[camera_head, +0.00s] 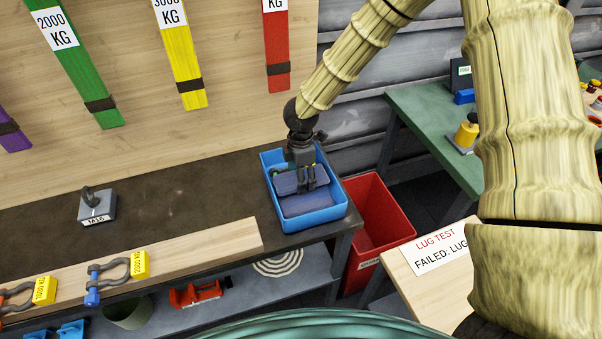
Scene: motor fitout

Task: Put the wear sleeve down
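My gripper (307,189) points down inside the blue bin (339,213), at the right end of the dark bench. Its fingers are close together over a dark blue piece (286,183), which looks like a wear sleeve and shows on both sides of them. I cannot tell whether the fingers grip this piece or only stand in front of it. A second dark blue piece (306,205) lies at the near side of the bin. The fingers partly hide the bin's contents.
A red bin (378,222) stands right of the bench. Shackles with yellow tags (141,264) sit on a wooden strip, behind which is a grey block with a hook (97,207). Coloured slings (179,55) hang behind. A green table (430,115) stands at right.

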